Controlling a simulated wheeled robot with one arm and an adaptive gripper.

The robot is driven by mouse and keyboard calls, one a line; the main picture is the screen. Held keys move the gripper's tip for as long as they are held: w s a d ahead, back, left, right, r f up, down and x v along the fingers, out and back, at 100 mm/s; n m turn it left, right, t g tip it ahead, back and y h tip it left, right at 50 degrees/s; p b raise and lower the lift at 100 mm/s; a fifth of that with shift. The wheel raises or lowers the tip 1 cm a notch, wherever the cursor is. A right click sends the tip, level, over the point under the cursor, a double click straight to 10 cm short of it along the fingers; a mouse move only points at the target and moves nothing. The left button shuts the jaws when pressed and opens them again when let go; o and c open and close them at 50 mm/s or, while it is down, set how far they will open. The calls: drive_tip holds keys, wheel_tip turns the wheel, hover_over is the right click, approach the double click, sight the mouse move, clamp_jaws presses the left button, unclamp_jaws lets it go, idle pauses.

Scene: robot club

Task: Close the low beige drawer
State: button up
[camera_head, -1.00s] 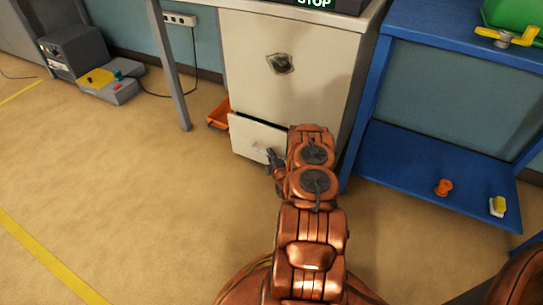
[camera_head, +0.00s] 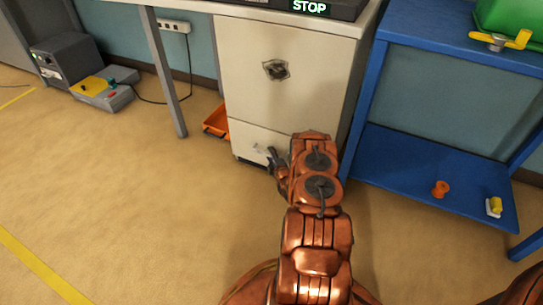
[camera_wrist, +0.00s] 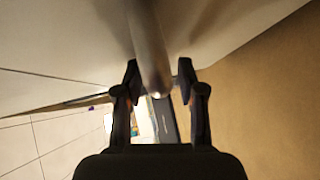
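The low beige drawer (camera_head: 245,138) is at the bottom of the beige cabinet. Its front looks flush or nearly flush with the cabinet face in the head view; my arm hides its right part. My gripper (camera_head: 271,158) is at the drawer's handle (camera_head: 260,148). In the wrist view the handle bar (camera_wrist: 150,50) runs between the two fingers of my gripper (camera_wrist: 159,75). The fingers are spread on either side of it, with a small gap showing at the right finger.
The cabinet (camera_head: 290,100) has a dark emblem on its upper front. An orange bin (camera_head: 215,121) sits on the floor left of it. A blue shelf (camera_head: 400,165) stands close on the right, holding an orange spool (camera_head: 440,189).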

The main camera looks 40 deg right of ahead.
drive_tip(key=v, duration=1.2)
idle(0.7)
